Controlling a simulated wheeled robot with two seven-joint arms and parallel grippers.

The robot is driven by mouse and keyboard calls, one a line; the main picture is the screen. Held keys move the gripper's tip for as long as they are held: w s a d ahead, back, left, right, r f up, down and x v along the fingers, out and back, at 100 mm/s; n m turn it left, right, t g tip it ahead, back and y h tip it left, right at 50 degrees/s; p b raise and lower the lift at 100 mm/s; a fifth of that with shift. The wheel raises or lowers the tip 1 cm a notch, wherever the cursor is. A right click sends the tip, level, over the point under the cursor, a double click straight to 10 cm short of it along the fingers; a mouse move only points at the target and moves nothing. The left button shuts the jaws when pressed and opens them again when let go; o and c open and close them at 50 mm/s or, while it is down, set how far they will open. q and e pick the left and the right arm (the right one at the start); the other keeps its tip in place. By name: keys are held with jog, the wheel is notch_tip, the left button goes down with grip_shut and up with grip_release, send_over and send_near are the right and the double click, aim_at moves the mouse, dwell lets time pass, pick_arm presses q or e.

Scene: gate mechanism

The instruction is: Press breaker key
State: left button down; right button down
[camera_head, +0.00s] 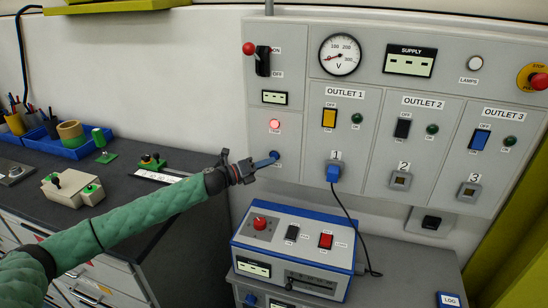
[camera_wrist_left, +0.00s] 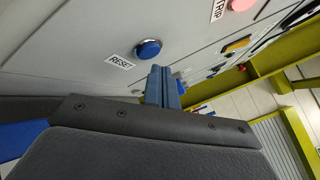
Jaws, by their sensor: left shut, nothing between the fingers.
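The grey wall panel (camera_head: 305,85) holds a round blue button (camera_head: 275,154) at its lower left. In the left wrist view this blue button (camera_wrist_left: 148,49) has a RESET label beside it. Above it, the TRIP lamp (camera_head: 275,124) glows red. My left gripper (camera_head: 271,160) is shut and empty, its blue fingertips right at the blue button. In the left wrist view the shut fingers (camera_wrist_left: 161,88) point toward the button; I cannot tell whether they touch it. The head view shows the main switch (camera_head: 263,61) with its red-knobbed lever up by ON. My right gripper is not in view.
Outlet switches in yellow (camera_head: 329,118), black (camera_head: 402,128) and blue (camera_head: 479,139) sit to the right. A blue plug (camera_head: 333,173) is in outlet 1, its cable running down beside a blue-edged box (camera_head: 293,249). A dark bench (camera_head: 130,195) with small parts stands left.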

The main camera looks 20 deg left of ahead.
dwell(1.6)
pick_arm(q)
jog(key=shift+w, duration=0.4)
jog(key=shift+w, duration=0.25)
dwell(0.6)
jog(key=shift+w, duration=0.2)
dwell(0.4)
jog(key=s+b, duration=0.1)
jog(key=s, duration=0.5)
jog(key=shift+s, duration=0.35)
dwell(0.8)
jog(key=shift+a, duration=0.1)
dwell(0.4)
